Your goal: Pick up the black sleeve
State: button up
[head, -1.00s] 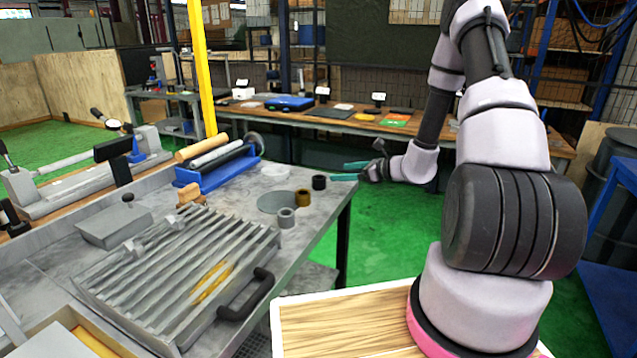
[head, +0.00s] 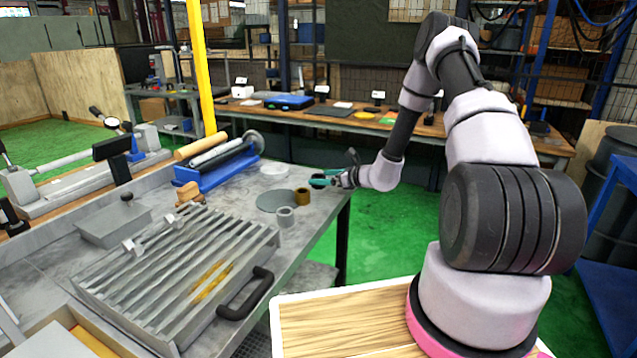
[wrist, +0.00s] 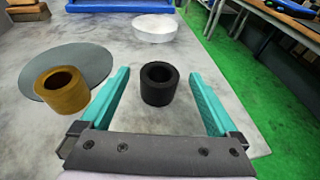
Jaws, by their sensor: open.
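The black sleeve (wrist: 157,86), a short hollow cylinder, stands upright on the grey table in the wrist view. My gripper (wrist: 160,74) is open, with a teal finger on the left and another on the right of the sleeve. There is a gap on each side and neither finger appears to touch it. In the head view my gripper (head: 322,180) is at the table's right edge, and the sleeve is mostly hidden by it there.
A brass-coloured sleeve (wrist: 62,91) stands close left of my left finger, by a dark round disc (wrist: 96,68). A white round dish (wrist: 155,27) lies beyond. The table ends just right of my gripper.

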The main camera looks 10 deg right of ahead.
jog(key=shift+w+a, duration=0.25)
grip_shut()
jog(key=shift+r, duration=0.1)
